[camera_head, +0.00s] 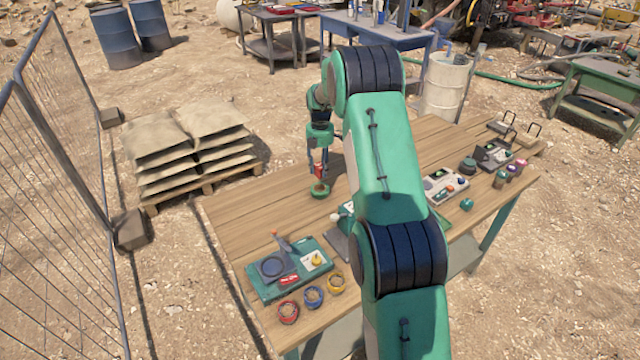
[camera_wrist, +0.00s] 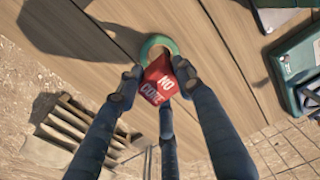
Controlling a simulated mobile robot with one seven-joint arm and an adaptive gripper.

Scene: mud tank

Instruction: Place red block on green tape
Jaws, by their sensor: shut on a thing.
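The red block (camera_wrist: 158,84), with white lettering that looks like "NO CODE", is between the fingers of my gripper (camera_wrist: 160,92) in the wrist view. My gripper is shut on it. In the head view, the red block (camera_head: 318,171) shows small below my gripper (camera_head: 319,165). The green tape (camera_head: 319,191) is a ring lying on the wooden table, just under the block. In the wrist view the green tape (camera_wrist: 150,44) shows partly behind the block, which hides some of the ring. I cannot tell whether block and tape touch.
The wooden table (camera_head: 245,215) is bare around the tape. A green panel (camera_head: 262,285) and red (camera_head: 288,312), blue (camera_head: 313,297) and yellow (camera_head: 336,283) tape rings lie at the front left. Control boxes (camera_head: 445,186) and small coloured items stand at the right.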

